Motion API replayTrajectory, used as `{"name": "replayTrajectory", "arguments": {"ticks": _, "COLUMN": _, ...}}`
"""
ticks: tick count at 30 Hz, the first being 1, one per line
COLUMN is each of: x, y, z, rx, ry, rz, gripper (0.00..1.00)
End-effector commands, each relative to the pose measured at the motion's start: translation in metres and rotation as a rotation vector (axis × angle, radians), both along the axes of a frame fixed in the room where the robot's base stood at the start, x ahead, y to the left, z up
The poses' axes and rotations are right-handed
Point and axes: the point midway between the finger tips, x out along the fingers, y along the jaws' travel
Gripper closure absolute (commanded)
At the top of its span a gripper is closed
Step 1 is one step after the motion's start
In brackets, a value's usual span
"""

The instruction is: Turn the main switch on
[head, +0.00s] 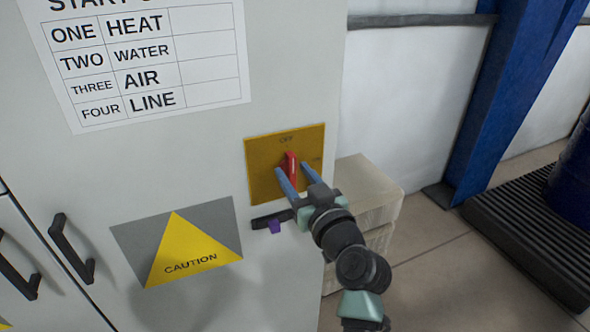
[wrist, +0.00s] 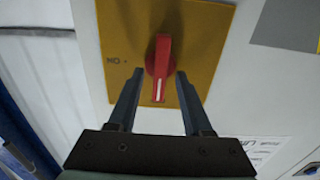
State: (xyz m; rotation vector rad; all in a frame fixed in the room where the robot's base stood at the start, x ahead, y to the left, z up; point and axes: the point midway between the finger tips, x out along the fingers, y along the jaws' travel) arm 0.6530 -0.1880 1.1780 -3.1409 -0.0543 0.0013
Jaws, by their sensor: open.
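The main switch has a red handle (head: 290,160) on a yellow plate (head: 263,151) on the grey cabinet. The handle stands upright under the word OFF. In the wrist view the handle (wrist: 162,52) has a white line pointing to the lower edge, and the upside-down ON mark is at the left of the plate (wrist: 205,38). My gripper (head: 292,170) is open in front of the plate. Its fingertips (wrist: 159,75) are on either side of the handle's lined end, with gaps visible. I cannot tell how deep the fingers reach.
A start-up list (head: 150,70) and a caution sign (head: 190,245) are on the cabinet front. Black door handles (head: 75,252) are at lower left. A pale box (head: 372,190) stands beside the cabinet, with a blue post (head: 510,90) farther right.

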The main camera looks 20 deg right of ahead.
Motion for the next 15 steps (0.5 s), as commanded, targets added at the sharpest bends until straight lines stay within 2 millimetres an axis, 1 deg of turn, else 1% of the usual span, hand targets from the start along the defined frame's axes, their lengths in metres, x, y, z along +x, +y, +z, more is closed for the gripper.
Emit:
{"name": "replayTrajectory", "arguments": {"ticks": 3, "x": 0.0042, "y": 0.0002, "z": 0.0006, "rx": 0.0, "ry": -0.001, "rz": 0.0, "gripper": 0.5}}
{"name": "replayTrajectory", "arguments": {"ticks": 11, "x": 0.0046, "y": 0.0002, "z": 0.0002, "rx": 0.0, "ry": -0.001, "rz": 0.0, "gripper": 0.5}}
{"name": "replayTrajectory", "arguments": {"ticks": 15, "x": 0.0045, "y": 0.0002, "z": 0.0002, "rx": 0.0, "ry": 0.0, "rz": 0.0, "gripper": 0.75}}
